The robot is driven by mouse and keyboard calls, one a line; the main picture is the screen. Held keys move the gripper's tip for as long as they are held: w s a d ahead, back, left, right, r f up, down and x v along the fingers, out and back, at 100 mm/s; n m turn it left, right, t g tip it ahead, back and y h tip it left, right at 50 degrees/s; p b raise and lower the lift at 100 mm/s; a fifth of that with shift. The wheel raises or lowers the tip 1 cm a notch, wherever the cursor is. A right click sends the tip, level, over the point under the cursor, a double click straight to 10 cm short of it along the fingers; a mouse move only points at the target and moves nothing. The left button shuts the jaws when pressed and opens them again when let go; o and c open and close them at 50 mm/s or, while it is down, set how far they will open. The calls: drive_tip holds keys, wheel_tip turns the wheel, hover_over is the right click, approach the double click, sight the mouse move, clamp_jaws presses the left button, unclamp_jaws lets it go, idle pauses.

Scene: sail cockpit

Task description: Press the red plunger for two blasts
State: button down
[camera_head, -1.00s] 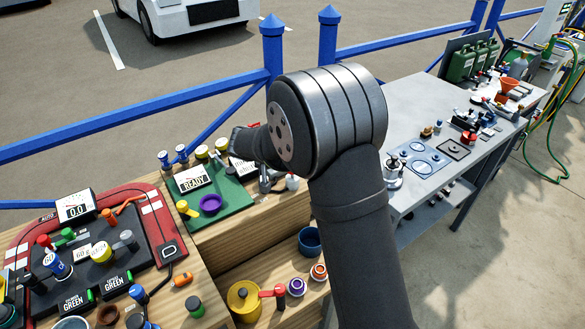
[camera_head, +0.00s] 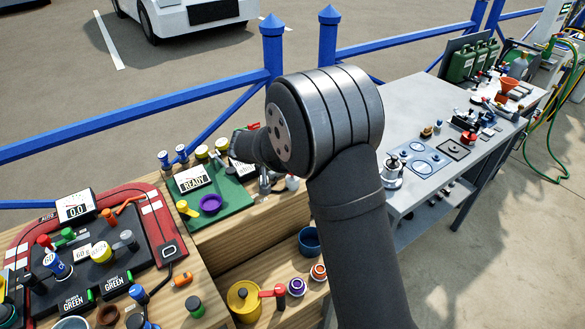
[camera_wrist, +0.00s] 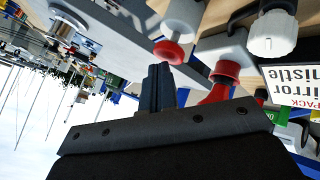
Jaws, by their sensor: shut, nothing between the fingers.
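In the wrist view a round red disc (camera_wrist: 168,52) sits on the end of a pale cylinder. It looks like a plunger cap, but I cannot tell for sure. Beside it a red flared part (camera_wrist: 218,85) joins a white body; it looks like a horn. My gripper (camera_wrist: 158,72) is shut and empty, its fingertips close to the red disc in the picture; whether they touch is unclear. In the head view my arm hides the fingertips and most of this spot; a small red piece (camera_head: 253,126) shows just behind my wrist.
A white-capped item (camera_wrist: 272,35) and a printed card (camera_wrist: 293,85) stand beside the horn. In the head view a green board with a READY sign (camera_head: 192,178) and a purple ring (camera_head: 211,204) lies left of my arm. A grey table (camera_head: 420,110) stands right.

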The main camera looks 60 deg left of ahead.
drive_tip(key=shift+f, duration=0.8)
idle(0.4)
drive_tip(key=shift+r, duration=1.65)
drive_tip(key=shift+r, duration=2.5)
wheel_tip(320, 180, up, 4)
drive_tip(key=shift+f, duration=0.1)
idle(0.4)
